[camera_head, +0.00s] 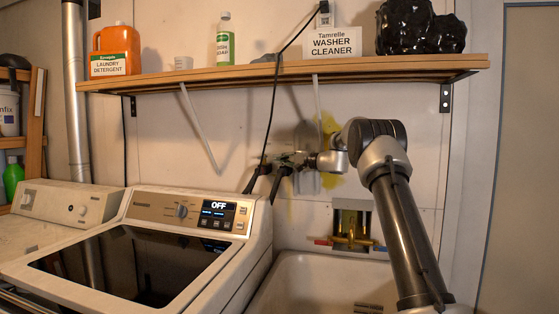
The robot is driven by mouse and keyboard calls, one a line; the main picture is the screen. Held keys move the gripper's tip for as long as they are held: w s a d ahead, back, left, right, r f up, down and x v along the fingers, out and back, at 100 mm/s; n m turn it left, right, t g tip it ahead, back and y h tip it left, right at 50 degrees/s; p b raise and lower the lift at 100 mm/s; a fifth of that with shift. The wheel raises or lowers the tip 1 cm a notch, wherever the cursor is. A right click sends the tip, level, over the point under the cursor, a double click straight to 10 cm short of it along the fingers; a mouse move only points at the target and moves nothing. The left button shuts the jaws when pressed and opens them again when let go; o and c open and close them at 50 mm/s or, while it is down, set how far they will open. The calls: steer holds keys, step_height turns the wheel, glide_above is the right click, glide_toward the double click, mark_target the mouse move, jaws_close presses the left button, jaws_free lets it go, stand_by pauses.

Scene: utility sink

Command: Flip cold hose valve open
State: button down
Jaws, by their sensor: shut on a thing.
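My gripper (287,162) reaches left along the wall, below the shelf and behind the right rear of the washer. Lower right, a brass fitting (352,239) with a red end at left and a blue end at right sits in a wall recess above the sink, apart from my gripper.
The washer (142,208) stands at left, its display reading OFF. A wooden shelf (200,79) with bottles, a sign and a black bag runs above my arm. A cord hangs down near my gripper. The sink (300,262) lies below, with open space over it.

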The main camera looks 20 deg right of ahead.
steer(key=shift+s+d+f+n+g+y, duration=0.1)
steer(key=shift+d+n+g+y, duration=0.05)
steer(key=shift+n+g+y, duration=0.35)
steer(key=shift+s+d+n+g+y, duration=0.1)
steer(key=shift+n+g+y, duration=0.3)
steer(key=shift+g+y, duration=0.1)
steer(key=c, duration=1.8)
jaws_free()
steer(key=shift+c, duration=0.2)
steer(key=shift+a+t, duration=0.1)
steer(key=shift+t, duration=0.2)
